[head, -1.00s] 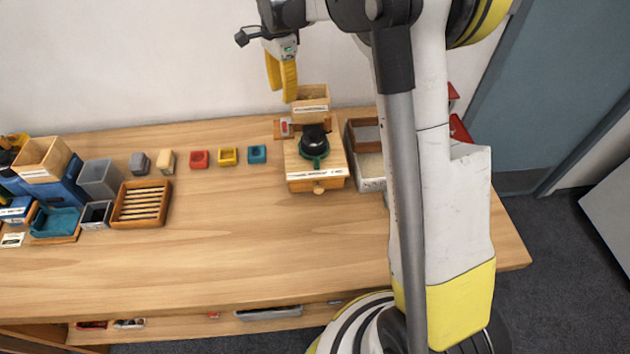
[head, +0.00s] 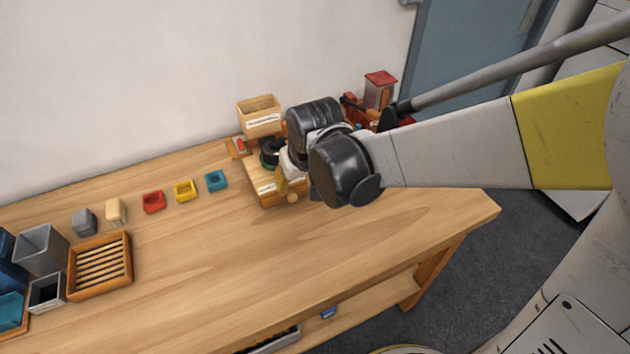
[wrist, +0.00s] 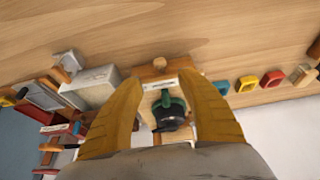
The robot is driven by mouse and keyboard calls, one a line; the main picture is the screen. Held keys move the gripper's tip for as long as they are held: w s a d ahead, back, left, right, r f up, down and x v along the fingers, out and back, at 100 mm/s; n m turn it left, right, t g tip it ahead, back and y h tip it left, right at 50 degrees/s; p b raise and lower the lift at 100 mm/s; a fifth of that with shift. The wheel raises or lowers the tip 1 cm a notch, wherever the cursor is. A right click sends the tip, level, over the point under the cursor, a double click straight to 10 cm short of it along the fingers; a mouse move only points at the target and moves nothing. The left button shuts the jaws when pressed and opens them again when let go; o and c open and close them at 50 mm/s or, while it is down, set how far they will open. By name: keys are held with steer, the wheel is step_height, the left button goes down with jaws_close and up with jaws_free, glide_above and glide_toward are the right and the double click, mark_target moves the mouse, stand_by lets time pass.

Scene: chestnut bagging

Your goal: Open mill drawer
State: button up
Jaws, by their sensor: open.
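The mill is a light wooden box with a green and black top (wrist: 170,108). In the head view the mill (head: 258,192) stands near the back of the table, partly hidden by my arm. Its drawer front carries a white label and a round wooden knob (head: 292,198). The knob (wrist: 160,63) shows beyond my fingertips in the wrist view. My gripper (wrist: 158,88) is open, with its yellow fingers on either side of the mill in that picture. No contact with the knob is visible. The drawer looks shut.
A labelled wooden box (head: 259,117) stands behind the mill. Red (head: 153,202), yellow (head: 186,190) and blue (head: 216,180) small blocks lie left of it. A slatted wooden tray (head: 100,265) is further left. The table front is clear.

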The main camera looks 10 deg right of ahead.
mark_target(293, 196)
steer(key=b+x, duration=0.4)
steer(key=x, duration=0.6)
steer(key=shift+w+f, duration=0.25)
steer(key=shift+f, duration=0.1)
jaws_close()
